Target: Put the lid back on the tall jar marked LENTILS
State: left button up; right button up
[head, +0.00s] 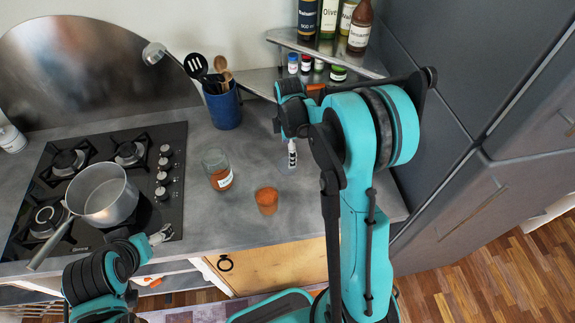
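A clear glass jar (217,168) with reddish-brown contents and a small white label stands upright on the grey counter, right of the hob. I cannot read its label, and its top looks uncovered. A short reddish-brown piece (266,200) stands in front and to the right of it; I cannot tell whether it is a lid or a small pot. My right gripper (292,155) points down behind and to the right of both, apart from them; its finger opening is unclear. My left gripper (161,235) is low at the hob's front right corner, apart from the jar; its opening is unclear too.
A steel pot (103,194) sits on the black hob (66,158). A blue utensil holder (224,108) stands behind the jar. A corner shelf (335,55) holds bottles and small spice jars. Tall grey cabinets (440,90) bound the right. Counter around the jar is clear.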

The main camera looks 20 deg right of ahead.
aim_at(287, 164)
jog(key=f, duration=0.2)
jog(key=a+f+b, duration=0.1)
jog(key=f, duration=0.1)
jog(key=shift+s+f, duration=0.15)
jog(key=shift+f, duration=0.45)
jog(key=c, duration=0.8)
jog(key=shift+r, duration=0.15)
